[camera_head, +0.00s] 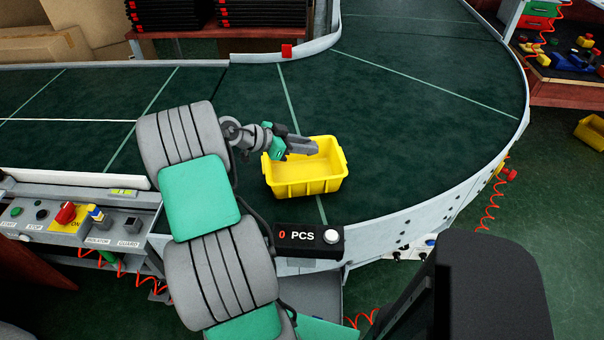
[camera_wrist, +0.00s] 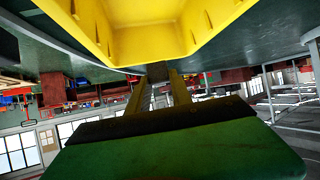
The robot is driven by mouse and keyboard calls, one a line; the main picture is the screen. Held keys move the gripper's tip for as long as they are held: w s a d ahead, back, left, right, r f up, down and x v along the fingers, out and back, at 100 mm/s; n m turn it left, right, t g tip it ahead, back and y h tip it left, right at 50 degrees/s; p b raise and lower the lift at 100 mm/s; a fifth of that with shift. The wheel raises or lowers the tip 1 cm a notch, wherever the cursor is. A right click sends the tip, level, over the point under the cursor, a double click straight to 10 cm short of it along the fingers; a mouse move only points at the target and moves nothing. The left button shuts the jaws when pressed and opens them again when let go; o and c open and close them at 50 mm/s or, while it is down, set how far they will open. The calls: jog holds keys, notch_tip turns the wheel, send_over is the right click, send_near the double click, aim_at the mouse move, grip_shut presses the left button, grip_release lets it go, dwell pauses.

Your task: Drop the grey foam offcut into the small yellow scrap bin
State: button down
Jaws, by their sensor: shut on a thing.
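The small yellow scrap bin (camera_head: 305,187) stands upright on the dark green conveyor belt, and it also fills the top of the wrist view (camera_wrist: 150,50). My gripper (camera_head: 289,143) is at the bin's far left rim, above its opening. It is shut on the grey foam offcut (camera_head: 303,147), which shows as a grey piece over the bin's far side. In the wrist view my gripper's fingers (camera_wrist: 158,90) close on a dark grey piece (camera_wrist: 157,72); its full shape is hidden there. The part of the bin's floor that I see is empty.
The curved conveyor (camera_head: 420,110) has bare belt around the bin, with a raised pale rail along its edge. A counter box (camera_head: 309,240) reading "0 PCS" is at the near edge. A control panel (camera_head: 80,215) is at left. Another yellow bin (camera_head: 590,132) is at far right.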

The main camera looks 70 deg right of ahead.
notch_tip(320, 180, down, 3)
jog(key=shift+f+b, duration=0.2)
jog(key=shift+b, duration=0.25)
jog(key=c, duration=1.1)
grip_release()
jog(key=shift+w, duration=0.1)
jog(key=v, duration=0.7)
jog(key=shift+w+a+r+b, duration=0.2)
jog(key=shift+a+b, duration=0.1)
jog(key=shift+b, duration=0.1)
